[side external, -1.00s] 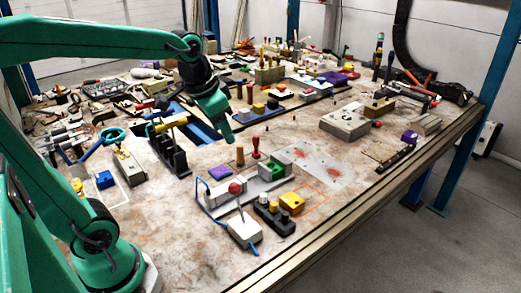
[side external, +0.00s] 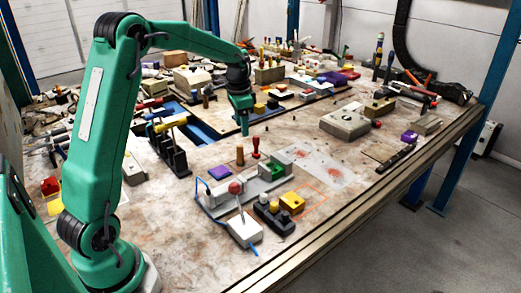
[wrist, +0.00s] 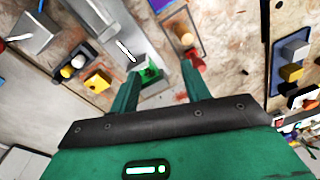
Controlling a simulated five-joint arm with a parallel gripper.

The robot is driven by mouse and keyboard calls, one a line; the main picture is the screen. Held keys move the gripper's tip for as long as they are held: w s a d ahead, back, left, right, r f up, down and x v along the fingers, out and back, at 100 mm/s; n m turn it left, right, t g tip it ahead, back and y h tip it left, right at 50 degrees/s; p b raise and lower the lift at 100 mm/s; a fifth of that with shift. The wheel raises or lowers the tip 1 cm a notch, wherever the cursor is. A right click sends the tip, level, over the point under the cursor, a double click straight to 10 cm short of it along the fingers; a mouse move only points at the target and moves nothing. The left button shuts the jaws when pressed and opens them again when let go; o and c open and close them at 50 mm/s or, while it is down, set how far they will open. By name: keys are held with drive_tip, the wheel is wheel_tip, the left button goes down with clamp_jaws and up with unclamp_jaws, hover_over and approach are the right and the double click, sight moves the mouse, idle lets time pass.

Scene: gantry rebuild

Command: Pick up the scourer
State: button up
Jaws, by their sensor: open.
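I cannot tell for certain which item is the scourer. A green block (side external: 277,171) sits in a grey fixture. It also shows in the wrist view (wrist: 150,76), near my left fingertip and partly hidden. A yellow block (side external: 292,202) lies nearer the front, beside a dark holder; it is also in the wrist view (wrist: 97,82), left of the fingers. My gripper (side external: 244,132) points down above the table, behind the wooden and red pegs. In the wrist view, its two green fingers (wrist: 161,68) are apart with nothing held between them.
A wooden peg (side external: 240,156) and a red peg (side external: 256,147) stand close in front of my gripper. A purple block (side external: 219,173) and a white box (side external: 243,229) are nearer the front. A grey box (side external: 345,122) is to the right. Tools crowd the far table.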

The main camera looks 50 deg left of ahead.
drive_tip(key=g, duration=0.1)
hover_over(240, 145)
drive_tip(key=shift+m, duration=0.4)
wheel_tip(240, 145, down, 7)
drive_tip(key=shift+s+r, duration=0.1)
drive_tip(key=shift+r, duration=0.1)
drive_tip(key=shift+f, duration=1.3)
drive_tip(key=shift+f, duration=2.65)
clamp_jaws()
drive_tip(key=shift+r, duration=0.1)
